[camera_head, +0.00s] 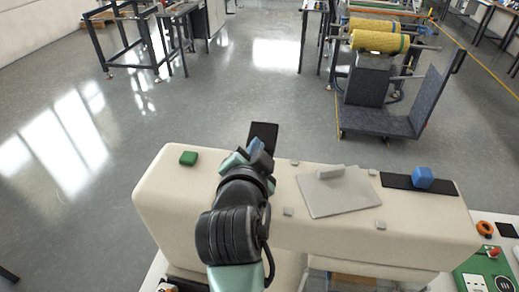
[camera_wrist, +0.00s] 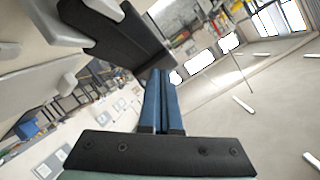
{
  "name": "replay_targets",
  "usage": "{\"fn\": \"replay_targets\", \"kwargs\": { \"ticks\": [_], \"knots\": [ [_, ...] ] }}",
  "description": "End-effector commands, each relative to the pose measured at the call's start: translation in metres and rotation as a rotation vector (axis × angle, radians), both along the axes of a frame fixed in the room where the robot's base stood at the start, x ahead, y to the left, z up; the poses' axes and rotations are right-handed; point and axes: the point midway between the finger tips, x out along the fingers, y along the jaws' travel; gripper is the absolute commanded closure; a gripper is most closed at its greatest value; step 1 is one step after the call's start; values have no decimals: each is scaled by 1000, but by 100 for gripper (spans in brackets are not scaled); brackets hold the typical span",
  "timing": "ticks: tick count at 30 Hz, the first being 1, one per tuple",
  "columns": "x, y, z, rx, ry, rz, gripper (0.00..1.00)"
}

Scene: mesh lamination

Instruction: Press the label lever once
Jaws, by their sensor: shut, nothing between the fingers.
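A dark flat paddle (camera_head: 264,131), which looks like the label lever, stands out from the far edge of the cream machine body (camera_head: 330,246). My gripper (camera_head: 256,147) is at that edge, just on the near side of the paddle, and partly covers its lower end. In the wrist view a dark slab (camera_wrist: 118,38) lies up and left of my blue fingertips (camera_wrist: 160,73), its end close to them. I cannot tell whether they touch. The two blue fingers are together with nothing between them. My arm hides the machine top below the gripper.
A cart with yellow rolls (camera_head: 379,42) stands beyond open floor.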

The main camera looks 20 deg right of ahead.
Motion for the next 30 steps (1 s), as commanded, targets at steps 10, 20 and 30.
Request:
{"fn": "replay_targets", "kwargs": {
  "ticks": [10, 20, 30],
  "knots": [
    [0, 0, 0, 0, 0, 0, 100],
    [2, -1, -4, 0, 0, 0, 100],
    [3, -2, -8, 1, 2, 0, 100]
  ]
}}
